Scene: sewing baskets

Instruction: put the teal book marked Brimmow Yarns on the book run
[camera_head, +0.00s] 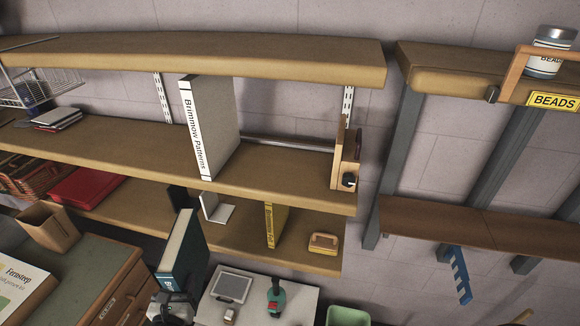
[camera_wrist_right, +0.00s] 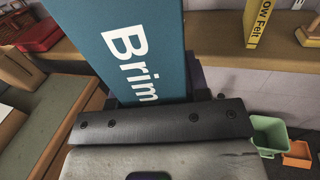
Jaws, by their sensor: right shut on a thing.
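The teal book (camera_head: 183,247) stands nearly upright in my right gripper (camera_head: 172,303), in front of the lower shelf. Its page block faces up. In the right wrist view the teal cover (camera_wrist_right: 125,40) shows white letters "Brim"; the rest is hidden by the gripper. A white book, Brimmow Patterns (camera_head: 197,130), stands on the middle shelf. A yellow book (camera_head: 275,224), partly readable as Felt, stands on the lower shelf and shows in the right wrist view (camera_wrist_right: 259,22). No label names the book run. My left gripper is not in view.
A white bookend (camera_head: 217,210) stands on the lower shelf (camera_head: 235,238), with bare board between it and the yellow book. A wooden bookend-like piece (camera_head: 343,160) stands at the middle shelf's right end. A drawer cabinet (camera_head: 85,262) is at left.

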